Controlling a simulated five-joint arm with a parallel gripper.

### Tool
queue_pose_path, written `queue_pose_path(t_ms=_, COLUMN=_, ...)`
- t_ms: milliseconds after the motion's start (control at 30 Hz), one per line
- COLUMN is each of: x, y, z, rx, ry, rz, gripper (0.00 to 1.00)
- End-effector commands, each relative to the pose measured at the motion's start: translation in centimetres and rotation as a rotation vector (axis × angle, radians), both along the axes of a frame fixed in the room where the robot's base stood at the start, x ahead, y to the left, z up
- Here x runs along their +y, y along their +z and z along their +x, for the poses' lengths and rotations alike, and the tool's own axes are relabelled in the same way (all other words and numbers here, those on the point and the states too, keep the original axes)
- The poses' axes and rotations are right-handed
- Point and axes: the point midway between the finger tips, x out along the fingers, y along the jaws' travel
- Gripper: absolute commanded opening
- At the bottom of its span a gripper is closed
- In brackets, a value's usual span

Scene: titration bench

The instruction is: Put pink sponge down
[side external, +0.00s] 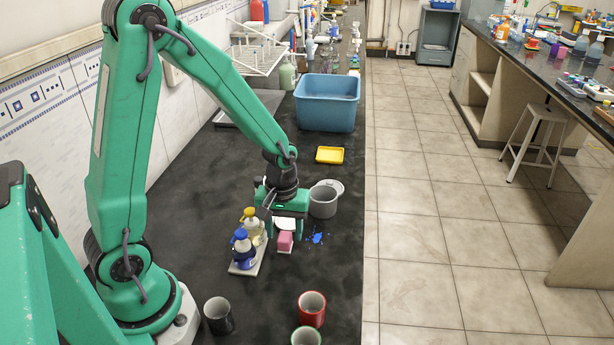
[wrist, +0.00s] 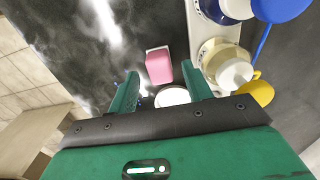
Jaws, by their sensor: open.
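The pink sponge (side external: 285,240) is a small block low at the bench, just under my gripper in the side view. In the wrist view the pink sponge (wrist: 159,67) lies just beyond the fingertips, between their lines, with a pale edge along one end. My gripper (side external: 288,224) points down, its fingers apart; the wrist view also shows my gripper (wrist: 160,76) open, with no finger seen pressing on the sponge. A white round thing (wrist: 172,97) shows between the fingers, partly hidden by the gripper body. I cannot tell whether the sponge rests directly on the bench.
A pale tray (side external: 246,264) with blue-topped and yellow-topped bottles stands close left of my gripper. A grey pot (side external: 324,200) stands behind it, and a blue splash (side external: 315,238) lies to the right. Red (side external: 312,308) and black (side external: 218,315) mugs are in front.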

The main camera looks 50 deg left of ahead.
Motion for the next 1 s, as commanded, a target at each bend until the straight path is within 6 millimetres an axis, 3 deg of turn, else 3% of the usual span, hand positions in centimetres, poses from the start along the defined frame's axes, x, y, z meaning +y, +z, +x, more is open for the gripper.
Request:
queue_pose_path(t_ms=600, x=0.0, y=8.1, z=0.1, rx=-0.004, ry=0.0, rz=0.0, gripper=0.5)
queue_pose_path(t_ms=1000, x=0.0, y=9.5, z=0.0, rx=0.0, ry=0.0, rz=0.0, gripper=0.5)
